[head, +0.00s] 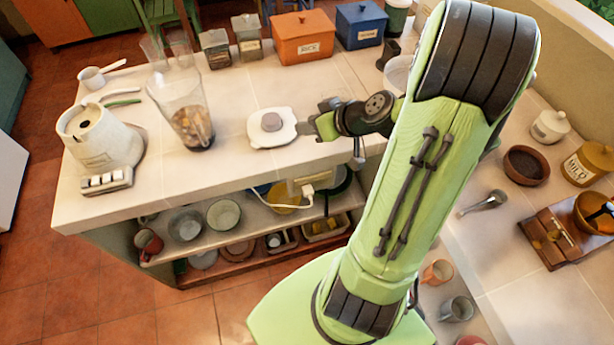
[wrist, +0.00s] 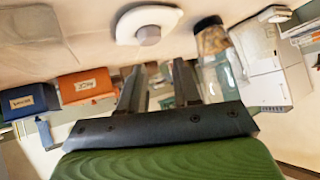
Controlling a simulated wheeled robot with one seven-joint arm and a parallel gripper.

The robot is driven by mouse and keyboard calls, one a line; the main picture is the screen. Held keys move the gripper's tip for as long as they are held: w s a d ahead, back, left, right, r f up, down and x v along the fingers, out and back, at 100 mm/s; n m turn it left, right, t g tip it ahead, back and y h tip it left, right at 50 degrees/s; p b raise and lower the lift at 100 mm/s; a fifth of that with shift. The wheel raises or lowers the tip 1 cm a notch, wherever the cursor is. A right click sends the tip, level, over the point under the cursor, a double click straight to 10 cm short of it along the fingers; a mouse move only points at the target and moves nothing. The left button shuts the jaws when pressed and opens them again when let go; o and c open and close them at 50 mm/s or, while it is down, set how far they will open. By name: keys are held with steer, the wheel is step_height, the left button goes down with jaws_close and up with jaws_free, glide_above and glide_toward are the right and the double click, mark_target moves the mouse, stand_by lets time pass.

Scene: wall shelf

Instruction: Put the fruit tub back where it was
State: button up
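I cannot identify the fruit tub for certain. A clear container (head: 397,74) stands on the counter at the back right in the head view, partly hidden by my arm. A clear, box-like shape (wrist: 38,28) shows at the upper left in the wrist view; I cannot tell if it is the same thing. A clear blender jar (head: 190,112) with fruit pieces stands on the counter, left of my gripper (head: 314,121). The jar also shows in the wrist view (wrist: 215,58). My gripper is above the counter, beside a white lid (head: 272,138). Its fingers (wrist: 158,85) are apart and empty.
A blender base (head: 100,135) stands at the counter's left. Orange (head: 302,38) and blue (head: 361,25) boxes line the back. A shelf below holds several bowls (head: 224,215). The right counter has pots and a wooden stand (head: 560,238). Free counter lies between jar and lid.

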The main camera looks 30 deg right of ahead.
steer(key=s+a+r+n+g+h, duration=0.1)
steer(key=s+a+r+g, duration=0.1)
steer(key=s+a+r, duration=0.3)
steer(key=s+a+r+g+h, duration=0.1)
steer(key=s+a+r+g, duration=0.15)
steer(key=a, duration=0.45)
steer(key=s+a+r+m+h, duration=0.1)
steer(key=s+a+r+m, duration=0.1)
steer(key=s, duration=0.8)
steer(key=shift+s+r, duration=0.25)
steer(key=shift+r, duration=0.35)
